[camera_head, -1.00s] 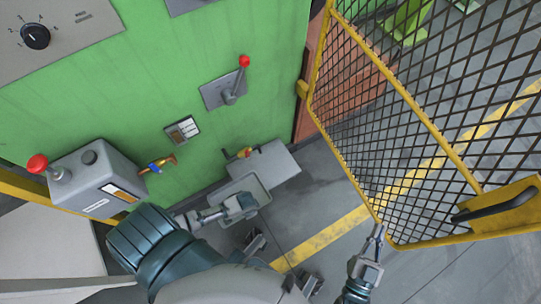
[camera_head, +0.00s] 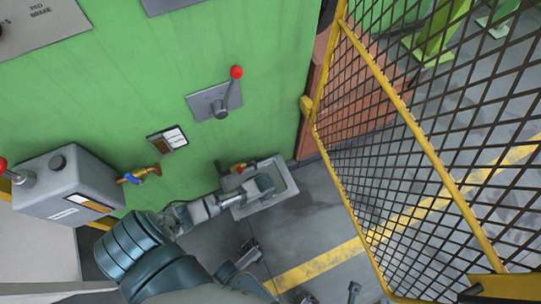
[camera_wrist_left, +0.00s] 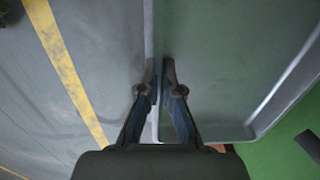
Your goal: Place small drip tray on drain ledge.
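The small drip tray (camera_head: 284,193) is a shallow grey tray with a raised rim, close against the green machine wall in the head view. It covers the spot of the drain ledge, which is hidden beneath; I cannot tell if they touch. My left gripper (camera_head: 264,186) reaches over the tray from the left. In the left wrist view the fingers (camera_wrist_left: 156,92) straddle the tray's side wall and appear shut on it, with the tray interior (camera_wrist_left: 225,70) to the right. Only a tip of my right gripper (camera_head: 354,292) seems to show at the bottom edge; its opening is unclear.
A small red and yellow valve (camera_head: 240,168) sits on the wall at the tray's back edge. A red-knobbed lever (camera_head: 228,95) and a grey box (camera_head: 68,185) are on the wall. A yellow mesh gate (camera_head: 400,150) stands right. Open floor (camera_head: 320,225) lies between.

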